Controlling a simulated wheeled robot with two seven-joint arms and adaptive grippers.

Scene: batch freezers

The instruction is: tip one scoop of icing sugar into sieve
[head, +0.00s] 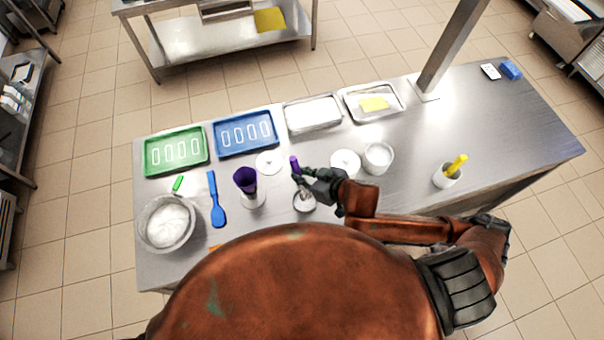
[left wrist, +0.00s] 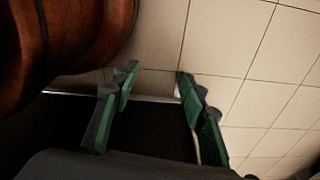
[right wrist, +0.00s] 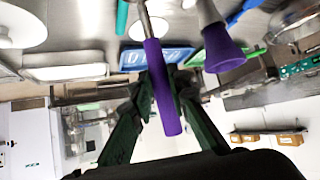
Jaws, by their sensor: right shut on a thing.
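My right gripper (head: 312,180) is shut on a purple handle (right wrist: 163,88) with a metal shaft, above the front middle of the steel table. The handle top also shows in the head view (head: 294,163). Just below the gripper in the head view is a small round metal vessel (head: 304,202) with pale contents; I cannot tell whether it is the scoop or the sieve. A white tub (head: 378,158) with white powder stands to the right. A purple flared piece (head: 245,178) stands in a pale holder to the left. My left gripper (left wrist: 150,90) is open and empty over the floor.
A large bowl (head: 166,224) of white powder stands at the left, near a blue spatula (head: 215,205). Green (head: 176,153) and blue (head: 246,134) trays and metal trays (head: 312,114) line the back. A yellow-handled tool (head: 457,164) stands in a cup. The table's right end is mostly clear.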

